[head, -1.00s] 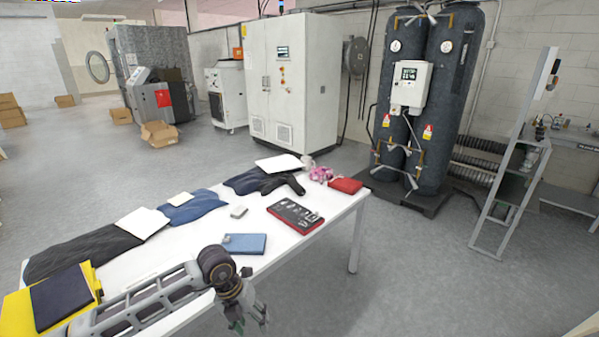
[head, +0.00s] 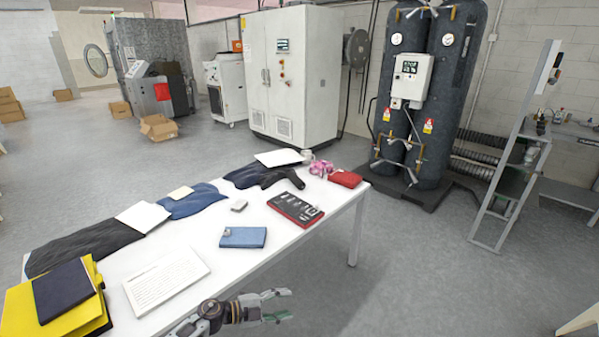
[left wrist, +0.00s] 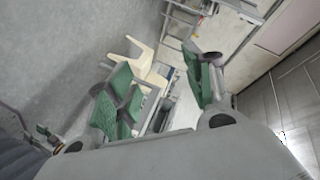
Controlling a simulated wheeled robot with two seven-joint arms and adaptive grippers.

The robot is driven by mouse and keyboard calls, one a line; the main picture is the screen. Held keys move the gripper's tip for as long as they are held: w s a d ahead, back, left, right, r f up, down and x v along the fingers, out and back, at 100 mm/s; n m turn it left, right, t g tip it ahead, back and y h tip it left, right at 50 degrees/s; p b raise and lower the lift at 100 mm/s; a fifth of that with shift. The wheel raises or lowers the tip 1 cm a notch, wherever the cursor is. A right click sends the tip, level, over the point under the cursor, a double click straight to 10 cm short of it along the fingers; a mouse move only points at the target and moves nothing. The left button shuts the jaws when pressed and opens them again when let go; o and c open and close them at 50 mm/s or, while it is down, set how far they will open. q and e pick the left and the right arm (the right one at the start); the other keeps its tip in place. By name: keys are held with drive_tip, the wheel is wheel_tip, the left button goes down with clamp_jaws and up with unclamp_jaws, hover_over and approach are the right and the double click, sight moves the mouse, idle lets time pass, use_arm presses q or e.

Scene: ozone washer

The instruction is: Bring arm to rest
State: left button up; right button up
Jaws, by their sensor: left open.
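My left gripper (head: 278,306) is low in the head view, just off the near edge of the white table (head: 200,252). Its fingers point right and are apart, with nothing between them. In the left wrist view its two green-padded fingers (left wrist: 165,95) are spread, with floor and furniture beyond them. My left forearm is mostly out of the head view. My right gripper does not show.
Dark tanks (head: 400,80) and a metal shelf (head: 515,165) stand behind. The floor right of the table is clear.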

use_arm(q)
drive_tip(key=a+f+n+t+y, duration=0.3)
drive_tip(key=a+f+n, duration=0.2)
drive_tip(key=f, duration=0.2)
drive_tip(key=a+f+n+t+y, duration=0.2)
drive_tip(key=a+f+n, duration=0.25)
drive_tip(key=f, duration=0.35)
drive_tip(key=s+a+f+n+y, duration=0.6)
drive_tip(key=s+f, duration=0.4)
drive_tip(key=f, duration=0.4)
drive_tip(key=s+a+f+n+g+y, duration=0.1)
drive_tip(key=s+f, duration=0.5)
drive_tip(key=s, duration=0.7)
drive_tip(key=s+a+f+n+g+y, duration=0.1)
drive_tip(key=s+f+g, duration=0.4)
drive_tip(key=s, duration=0.8)
drive_tip(key=s+a+f+n+g+y, duration=0.1)
drive_tip(key=s+a+f+n+g, duration=0.2)
drive_tip(key=s+f, duration=0.4)
drive_tip(key=s+n, duration=0.1)
drive_tip(key=s, duration=0.5)
drive_tip(key=shift+s+a+n+g, duration=0.25)
drive_tip(key=shift+n+g, duration=0.05)
drive_tip(key=shift+n, duration=0.05)
